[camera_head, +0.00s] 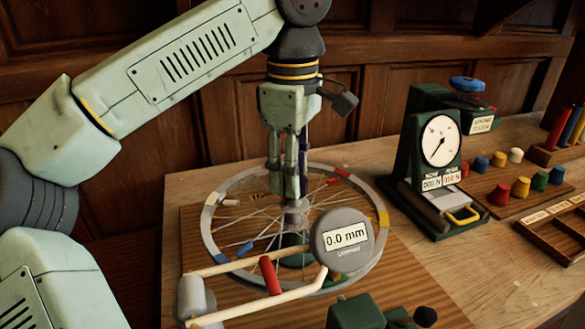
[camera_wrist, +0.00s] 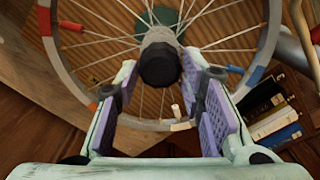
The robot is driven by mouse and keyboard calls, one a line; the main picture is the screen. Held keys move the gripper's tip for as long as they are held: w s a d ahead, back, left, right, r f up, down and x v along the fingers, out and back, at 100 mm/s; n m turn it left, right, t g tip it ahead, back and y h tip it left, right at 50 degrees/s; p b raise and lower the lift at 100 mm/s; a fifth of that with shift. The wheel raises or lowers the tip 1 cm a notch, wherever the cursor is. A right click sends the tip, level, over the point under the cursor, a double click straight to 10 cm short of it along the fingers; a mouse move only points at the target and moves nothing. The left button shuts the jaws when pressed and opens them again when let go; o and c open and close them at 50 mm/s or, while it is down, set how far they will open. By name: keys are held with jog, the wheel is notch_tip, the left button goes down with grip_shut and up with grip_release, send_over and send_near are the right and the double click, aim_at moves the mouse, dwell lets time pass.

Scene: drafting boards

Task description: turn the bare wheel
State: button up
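The bare wheel (camera_head: 208,230) lies flat on a wooden board, with silver spokes and red, yellow and blue marks on it. Its rim also shows in the wrist view (camera_wrist: 62,72). The hub's dark axle end (camera_wrist: 160,64) points up at the wrist camera. My gripper (camera_head: 287,192) hangs upright above the hub. In the wrist view my gripper (camera_wrist: 168,85) is open, its purple pads apart on either side of the axle end. I cannot tell whether either pad touches it. The fingers partly hide the hub in the head view.
A round gauge (camera_head: 342,240) reading 0.0 mm stands over the wheel's near side, on pale rods with a red grip (camera_head: 270,275). A green dial press (camera_head: 433,160) stands to the right. Beyond it are coloured knobs (camera_head: 521,188) and a wooden tray (camera_head: 560,235).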

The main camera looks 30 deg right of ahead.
grip_shut()
jog(key=shift+r+m+p, duration=0.1)
jog(key=shift+m+p, duration=0.2)
jog(key=shift+p, duration=0.1)
